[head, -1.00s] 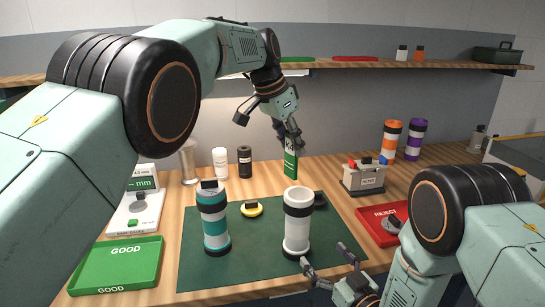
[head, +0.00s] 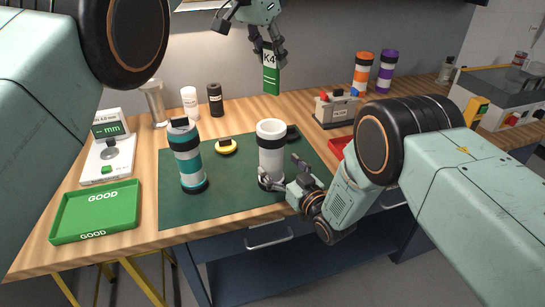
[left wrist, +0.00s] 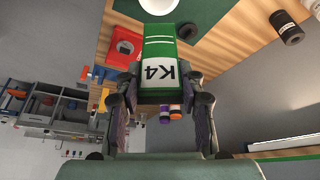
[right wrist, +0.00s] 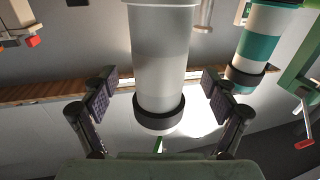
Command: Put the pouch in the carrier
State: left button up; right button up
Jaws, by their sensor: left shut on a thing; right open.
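The pouch (head: 271,78) is a flat green and white packet marked K4. My left gripper (head: 268,46) is shut on its upper part and holds it upright in the air, above and behind the mat. The pouch also shows between the fingers in the left wrist view (left wrist: 158,70). My right gripper (head: 280,172) is open at the carrier's lower front. In the right wrist view the carrier (right wrist: 160,65) stands between the spread fingers; contact is unclear.
A teal and white capped cylinder (head: 187,155) stands left on the mat (head: 222,190). A yellow disc (head: 227,147) and a dark piece (head: 292,132) lie near the carrier. A green GOOD tray (head: 97,212) is at left, a grey box (head: 336,110) at right.

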aim_at(277, 164)
pick_arm(q)
jog(key=shift+s+r, duration=0.1)
pick_arm(e)
jog(key=shift+x, duration=1)
pick_arm(q)
jog(key=shift+w, duration=0.25)
pick_arm(e)
jog(key=shift+x, duration=0.95)
pick_arm(q)
jog(key=shift+s, duration=0.25)
pick_arm(e)
jog(key=shift+s+d, duration=0.1)
jog(key=shift+s, duration=0.05)
jog(key=shift+c, duration=0.5)
